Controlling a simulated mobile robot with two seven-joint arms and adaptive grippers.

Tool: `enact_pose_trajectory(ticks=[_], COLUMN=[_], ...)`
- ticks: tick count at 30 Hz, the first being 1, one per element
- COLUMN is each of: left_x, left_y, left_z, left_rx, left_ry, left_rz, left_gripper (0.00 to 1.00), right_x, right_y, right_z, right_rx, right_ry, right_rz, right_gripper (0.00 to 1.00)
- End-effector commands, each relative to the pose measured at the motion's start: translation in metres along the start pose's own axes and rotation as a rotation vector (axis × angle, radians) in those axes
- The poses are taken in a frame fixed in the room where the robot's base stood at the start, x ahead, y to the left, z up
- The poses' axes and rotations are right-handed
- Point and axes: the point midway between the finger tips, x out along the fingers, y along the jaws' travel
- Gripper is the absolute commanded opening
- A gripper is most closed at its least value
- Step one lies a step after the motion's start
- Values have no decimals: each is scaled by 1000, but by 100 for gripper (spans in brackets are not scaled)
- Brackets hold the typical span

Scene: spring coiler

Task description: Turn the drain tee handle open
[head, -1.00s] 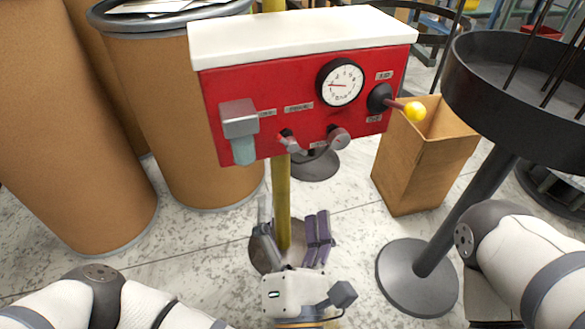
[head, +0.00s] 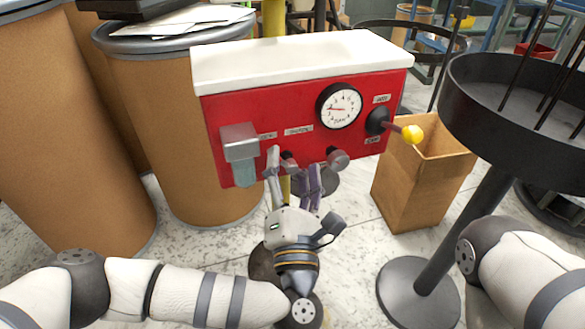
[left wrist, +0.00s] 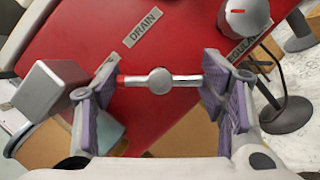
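The drain tee handle (left wrist: 160,81) shows in the left wrist view as a silver crossbar with a round hub and a red left end. It lies level below the DRAIN label (left wrist: 143,27) on the red panel (head: 235,105). My left gripper (left wrist: 158,92) is open, with its purple-padded fingers on either side of the bar. I cannot tell whether the pads touch the bar's ends. In the head view my left gripper (head: 293,168) is at the panel's lower edge and mostly covers the handle. My right gripper is out of view.
A grey box with a pale spout (head: 240,142) sits left of the handle, and a round regulator knob (head: 338,160) right of it. A yellow-knobbed lever (head: 412,134) sticks out farther right. Brown drums (head: 165,110) stand left, a cardboard box (head: 420,180) and black stand (head: 425,280) right.

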Motion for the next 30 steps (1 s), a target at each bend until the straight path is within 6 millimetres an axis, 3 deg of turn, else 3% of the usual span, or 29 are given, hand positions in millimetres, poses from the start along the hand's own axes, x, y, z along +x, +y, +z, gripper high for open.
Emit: enact_pose_trajectory(ticks=[14,30], left_x=[1,3], left_y=[2,6], left_z=[3,8], left_rx=[59,484], left_ry=[-4,-10], left_rz=[-24,-195], left_gripper=[36,35], right_x=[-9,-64], right_y=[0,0], right_z=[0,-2], right_rx=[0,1], right_ry=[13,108], right_rz=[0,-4], right_gripper=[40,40])
